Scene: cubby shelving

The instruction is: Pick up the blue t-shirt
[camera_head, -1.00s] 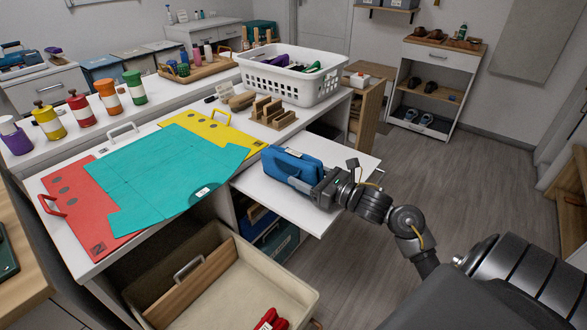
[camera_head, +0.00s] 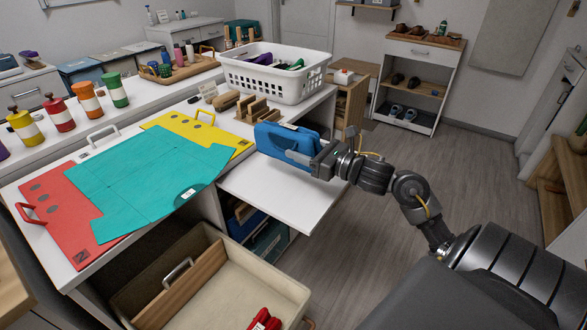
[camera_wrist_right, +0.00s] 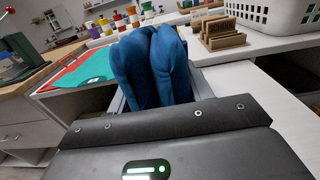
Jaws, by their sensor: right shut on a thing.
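The blue t-shirt (camera_head: 283,146) is a folded bundle held by my right gripper (camera_head: 312,160), which is shut on it. In the head view the shirt is above the white pull-out shelf (camera_head: 285,198), and it seems raised off it. In the right wrist view the blue t-shirt (camera_wrist_right: 152,68) bulges up between the fingers, which it largely hides. A teal t-shirt (camera_head: 150,185) lies spread flat on the red and yellow folding board to the left. My left gripper is not in view.
A white laundry basket (camera_head: 275,80) stands behind, with a wooden slotted holder (camera_head: 258,112) in front of it. Colored canisters (camera_head: 60,113) line the back left ledge. The floor at right is clear.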

